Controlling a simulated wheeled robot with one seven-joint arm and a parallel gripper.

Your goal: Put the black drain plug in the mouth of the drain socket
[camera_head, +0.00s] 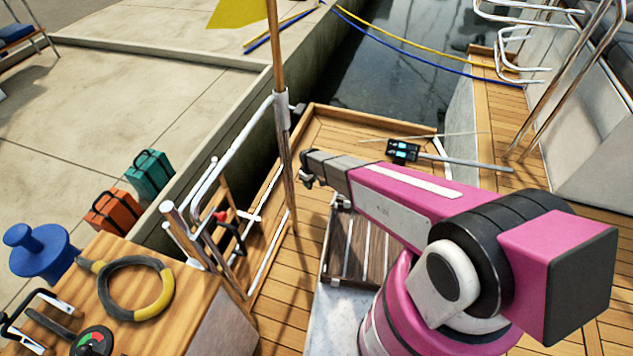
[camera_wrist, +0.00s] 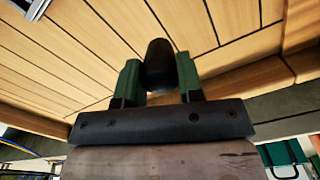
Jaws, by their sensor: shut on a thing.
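My gripper (camera_wrist: 158,72) is shut on the black drain plug (camera_wrist: 158,52) in the wrist view. The plug is a dark, rounded cylinder held between two green fingers, and it sticks out beyond their tips. Wooden deck planks lie behind it in that view. In the head view my gripper (camera_head: 307,181) shows only as a small dark end of the arm, over the wooden deck beside the flagpole. The plug cannot be made out there. I cannot make out the drain socket in either view.
The flagpole (camera_head: 282,130) and white rail (camera_head: 232,150) stand left of my gripper. A slatted box (camera_head: 340,245) sits below my arm. A wooden bench top (camera_head: 185,318) with a yellow-black loop (camera_head: 152,312) is at lower left. A black device (camera_head: 403,150) lies beyond my arm.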

